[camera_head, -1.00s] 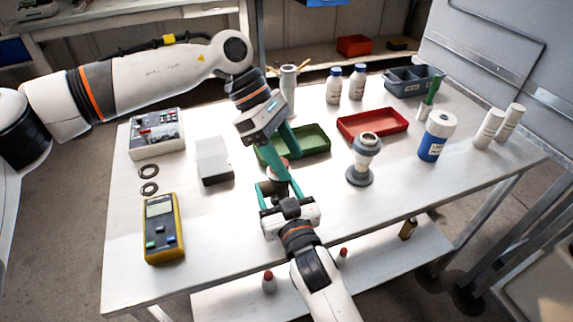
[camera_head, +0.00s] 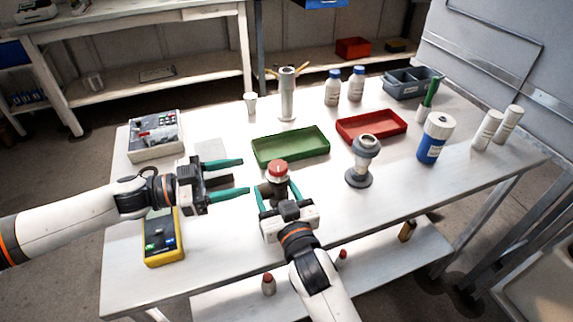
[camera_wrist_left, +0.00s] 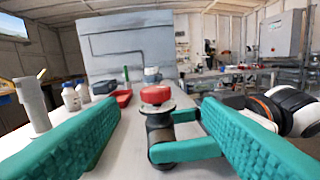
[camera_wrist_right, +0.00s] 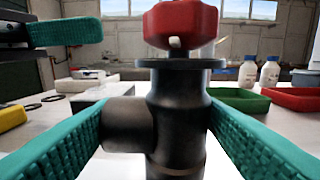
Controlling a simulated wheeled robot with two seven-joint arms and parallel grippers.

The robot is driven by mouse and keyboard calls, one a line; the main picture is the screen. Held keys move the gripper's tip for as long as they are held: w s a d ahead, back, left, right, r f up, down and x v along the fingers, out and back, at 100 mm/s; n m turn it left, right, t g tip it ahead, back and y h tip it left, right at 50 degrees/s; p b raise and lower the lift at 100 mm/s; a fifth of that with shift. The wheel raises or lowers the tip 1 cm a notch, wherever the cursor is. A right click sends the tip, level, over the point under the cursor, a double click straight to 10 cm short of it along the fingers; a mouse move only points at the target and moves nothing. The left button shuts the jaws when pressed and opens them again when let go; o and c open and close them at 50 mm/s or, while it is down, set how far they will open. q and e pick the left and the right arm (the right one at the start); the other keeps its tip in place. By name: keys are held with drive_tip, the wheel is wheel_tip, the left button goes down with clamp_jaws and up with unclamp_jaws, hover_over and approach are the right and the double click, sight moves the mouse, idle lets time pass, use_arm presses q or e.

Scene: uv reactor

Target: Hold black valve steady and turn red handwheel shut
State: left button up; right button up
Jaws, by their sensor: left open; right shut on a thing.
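The black valve (camera_wrist_right: 178,125) stands upright on the white table, with the red handwheel (camera_head: 277,168) on top. My right gripper (camera_head: 276,192) is shut on the black valve body; in the right wrist view its teal fingers lie on either side of the valve. My left gripper (camera_head: 246,175) is open and empty, left of the handwheel and apart from it. In the left wrist view the red handwheel (camera_wrist_left: 155,95) shows ahead between the open fingers, with the right gripper's fingers around the valve below it. The valve's lower end is partly hidden by my right gripper.
A green tray (camera_head: 262,161) lies just behind the valve, a red tray (camera_head: 345,134) to its right. A grey fitting (camera_head: 360,177) stands to the right. A yellow multimeter (camera_head: 165,255) lies under my left arm. Bottles (camera_head: 333,92) stand at the back. The table's front right is clear.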

sight(287, 166)
use_arm(q)
drive_tip(key=shift+n+t, duration=0.5)
drive_tip(key=shift+n, duration=0.4)
drive_tip(key=x, duration=0.7)
drive_tip(key=f+x, duration=0.1)
drive_tip(key=x, duration=0.3)
drive_tip(key=shift+w+d, duration=0.15)
drive_tip(key=shift+w, duration=0.05)
drive_tip(key=shift+c, duration=0.3)
drive_tip(key=shift+r, duration=0.1)
drive_tip(key=c, duration=0.9)
